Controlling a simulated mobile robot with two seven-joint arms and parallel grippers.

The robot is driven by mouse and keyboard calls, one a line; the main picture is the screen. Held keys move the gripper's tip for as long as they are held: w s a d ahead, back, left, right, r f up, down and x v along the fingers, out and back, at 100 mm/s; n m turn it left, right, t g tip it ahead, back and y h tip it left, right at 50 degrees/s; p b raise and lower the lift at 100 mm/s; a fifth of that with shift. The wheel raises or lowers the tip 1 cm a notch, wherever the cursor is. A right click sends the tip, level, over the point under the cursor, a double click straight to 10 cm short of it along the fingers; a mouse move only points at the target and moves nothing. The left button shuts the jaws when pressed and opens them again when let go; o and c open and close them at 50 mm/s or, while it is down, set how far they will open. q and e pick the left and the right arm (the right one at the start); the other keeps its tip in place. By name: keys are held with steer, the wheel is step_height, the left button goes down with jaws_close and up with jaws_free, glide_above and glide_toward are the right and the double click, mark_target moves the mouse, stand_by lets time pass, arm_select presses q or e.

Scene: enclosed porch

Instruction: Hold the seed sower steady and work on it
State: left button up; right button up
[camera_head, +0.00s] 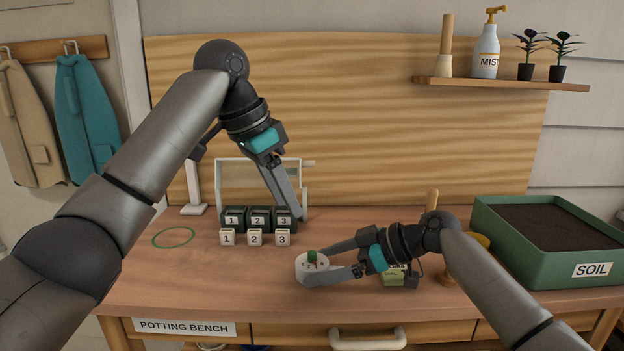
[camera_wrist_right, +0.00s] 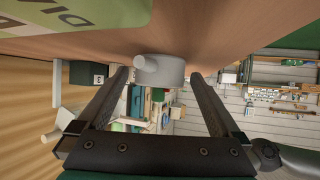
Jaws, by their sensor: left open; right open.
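The seed sower (camera_head: 317,268) is a small white round body with a green part on top, on the front middle of the bench. In the right wrist view it shows as a pale round body (camera_wrist_right: 168,70) with a short spout. My right gripper (camera_head: 306,266) is open, reaching in from the right with a finger on either side of the sower. The right wrist view shows gaps between the fingers and its sides. My left gripper (camera_head: 297,216) is open and empty, pointing down beside the green numbered boxes (camera_head: 259,218); its fingers overlap in view.
Small white number blocks (camera_head: 255,238) stand before the boxes. A green ring (camera_head: 173,237) lies at left. A pale frame (camera_head: 222,180) stands behind. A seed packet (camera_head: 394,275) is partly hidden behind my right gripper. The soil tray (camera_head: 545,262) fills the right end.

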mark_target(319, 262)
steer(key=shift+d+r, duration=0.1)
steer(key=shift+r+p+v, duration=0.15)
steer(key=shift+p+v, duration=0.45)
steer(key=shift+v, duration=0.5)
steer(key=shift+r+p+v, duration=0.2)
steer(key=shift+p+v, duration=0.4)
steer(key=shift+v, duration=0.45)
